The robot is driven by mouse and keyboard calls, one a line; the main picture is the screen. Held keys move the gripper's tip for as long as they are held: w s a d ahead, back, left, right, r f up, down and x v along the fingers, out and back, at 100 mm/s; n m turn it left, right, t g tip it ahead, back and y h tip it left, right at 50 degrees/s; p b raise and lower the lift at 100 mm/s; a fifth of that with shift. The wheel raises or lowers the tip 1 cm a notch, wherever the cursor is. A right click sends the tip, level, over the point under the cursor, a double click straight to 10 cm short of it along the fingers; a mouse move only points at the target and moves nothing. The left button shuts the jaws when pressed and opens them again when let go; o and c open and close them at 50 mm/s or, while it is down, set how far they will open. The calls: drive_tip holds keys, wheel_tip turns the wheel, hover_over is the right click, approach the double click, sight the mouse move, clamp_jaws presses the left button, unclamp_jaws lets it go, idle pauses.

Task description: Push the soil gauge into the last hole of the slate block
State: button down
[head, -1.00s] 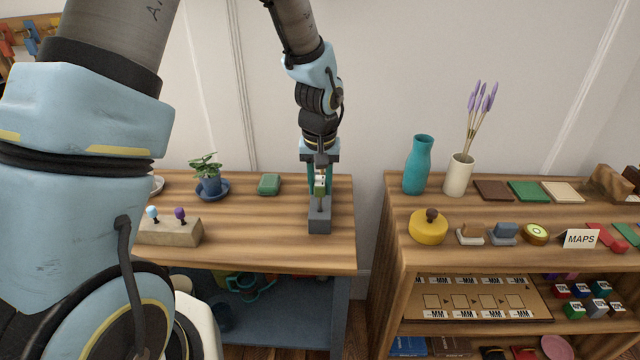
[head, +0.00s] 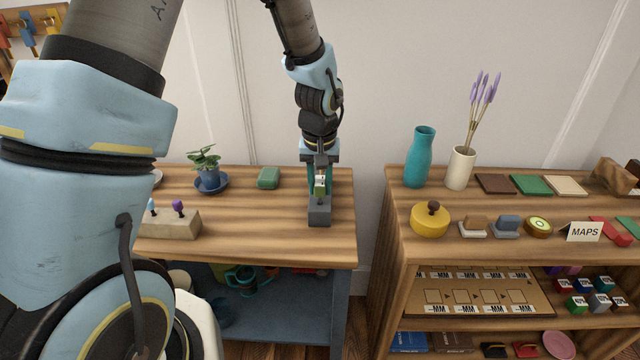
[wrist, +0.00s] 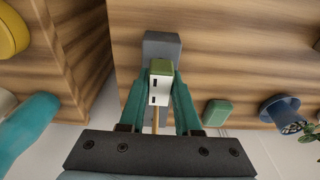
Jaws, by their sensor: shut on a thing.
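The soil gauge (head: 319,188), a small white and green piece, is upright between the fingers of my gripper (head: 319,190). My gripper is shut on it; the wrist view also shows the gauge (wrist: 160,85) between the teal fingers. The dark grey slate block (head: 319,216) stands on the left wooden table, directly below the gauge. In the wrist view the block (wrist: 162,45) shows behind the gauge. The gauge's lower end is at or just over the block's top; its hole is hidden, and I cannot tell how deep the probe sits.
A pale block (head: 172,223) with light blue and purple pegs stands left on the table (head: 270,240). Behind are a potted plant (head: 207,178) and a green box (head: 268,178). A gap separates the table from the right shelf unit (head: 400,240).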

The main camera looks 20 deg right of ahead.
drive_tip(key=shift+f, duration=0.15)
drive_tip(key=c, duration=0.5)
unclamp_jaws()
drive_tip(key=r, duration=0.3)
drive_tip(key=r+b, duration=0.1)
drive_tip(key=r, duration=0.3)
drive_tip(key=s+r, duration=0.1)
drive_tip(key=r, duration=0.2)
drive_tip(key=shift+s+a+r, duration=0.1)
drive_tip(key=shift+a+r, duration=0.15)
drive_tip(key=shift+r, duration=0.15)
drive_tip(key=shift+r+p, duration=3.45)
drive_tip(key=shift+r, duration=1.05)
